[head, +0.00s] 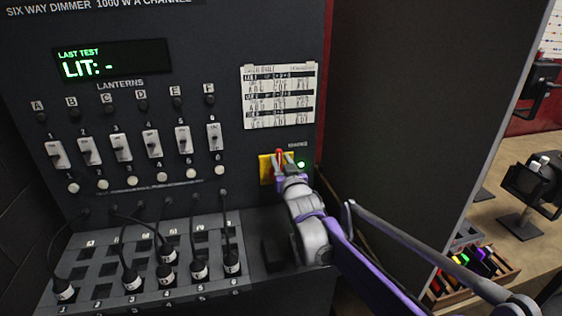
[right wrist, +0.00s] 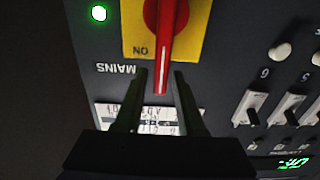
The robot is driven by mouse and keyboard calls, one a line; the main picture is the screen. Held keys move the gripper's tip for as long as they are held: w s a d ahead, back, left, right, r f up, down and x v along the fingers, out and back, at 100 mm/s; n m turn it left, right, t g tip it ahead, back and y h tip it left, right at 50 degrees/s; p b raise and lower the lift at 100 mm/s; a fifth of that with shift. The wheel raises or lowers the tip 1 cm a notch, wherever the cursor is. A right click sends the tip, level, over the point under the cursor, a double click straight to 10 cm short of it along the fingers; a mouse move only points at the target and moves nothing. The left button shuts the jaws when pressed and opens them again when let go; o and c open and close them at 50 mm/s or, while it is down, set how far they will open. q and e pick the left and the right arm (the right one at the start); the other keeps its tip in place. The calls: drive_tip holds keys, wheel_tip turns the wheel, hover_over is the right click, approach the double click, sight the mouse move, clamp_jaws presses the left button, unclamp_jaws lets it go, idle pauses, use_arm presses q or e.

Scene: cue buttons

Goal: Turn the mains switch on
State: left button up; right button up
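The mains switch is a red rotary handle (right wrist: 163,60) on a yellow plate (right wrist: 198,18), on the dark dimmer panel. It also shows in the head view, its red handle (head: 279,156) pointing up and partly hidden by my gripper. In the right wrist view, upside down, the handle points toward the MAINS label, with ON printed beside it. A green lamp (head: 301,164) next to the plate is lit. My right gripper (right wrist: 160,74) is at the switch, its two fingers open on either side of the handle's end, with slim gaps visible. My left gripper is not in view.
The panel has a display (head: 112,63) reading "LIT: -", a row of white sliders (head: 118,147), and a patch bay (head: 100,272) with several black plugs below. A label card (head: 279,96) is above the switch. A dark side wall (head: 405,110) stands close to the right.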

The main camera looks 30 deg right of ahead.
drive_tip(key=shift+o, duration=0.7)
drive_tip(key=v, duration=1)
drive_tip(key=shift+s+b, duration=0.4)
drive_tip(key=s+a+f+g, duration=0.2)
drive_tip(key=s+f, duration=0.2)
drive_tip(key=s+a+f+g+y, duration=0.1)
drive_tip(key=s+a+f+g, duration=0.1)
drive_tip(key=s+a+f, duration=0.1)
drive_tip(key=s+a+f+n+g+y, duration=0.1)
drive_tip(key=s+a+f+g, duration=0.1)
drive_tip(key=s+a+f, duration=0.1)
drive_tip(key=shift+s+f, duration=0.4)
drive_tip(key=shift+f, duration=0.25)
drive_tip(key=shift+s+f, duration=0.4)
drive_tip(key=shift+f, duration=0.25)
drive_tip(key=s+a+f+n+g+y, duration=0.1)
drive_tip(key=s+a+f+g, duration=0.2)
drive_tip(key=s+f, duration=0.2)
drive_tip(key=s+a+f+g+y, duration=0.1)
drive_tip(key=s+a+f+g, duration=0.2)
drive_tip(key=s+f, duration=0.3)
drive_tip(key=s, duration=0.4)
drive_tip(key=shift+s+n+p, duration=0.3)
drive_tip(key=shift+s+n, duration=0.1)
